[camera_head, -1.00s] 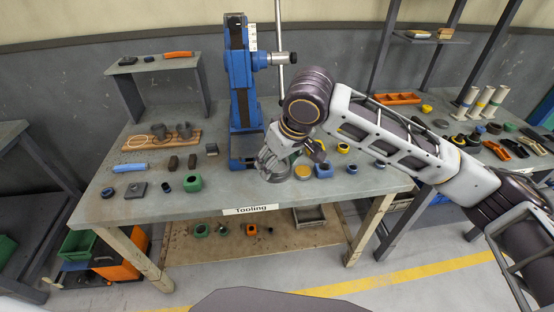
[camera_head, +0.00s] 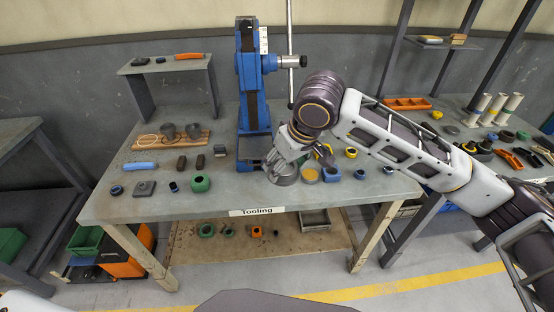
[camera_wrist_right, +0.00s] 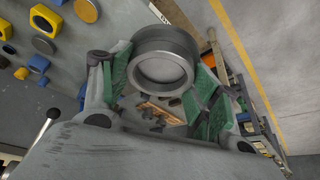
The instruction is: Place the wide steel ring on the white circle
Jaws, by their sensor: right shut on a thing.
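The wide steel ring (camera_wrist_right: 163,43) is a thick grey metal ring between the green finger pads of my right gripper (camera_wrist_right: 158,78), which is shut on it. In the head view my right gripper (camera_head: 286,160) is over the front middle of the table, with the grey ring (camera_head: 283,178) at its fingertips. The arm and fingers partly cover the ring there, and I cannot tell whether it touches the table. I cannot make out the white circle in either view. My left gripper is not in view.
The blue arbor press (camera_head: 251,90) stands just behind my right gripper. A brass-topped round part (camera_head: 309,176) and a blue block (camera_head: 332,174) sit close to the right of the ring.

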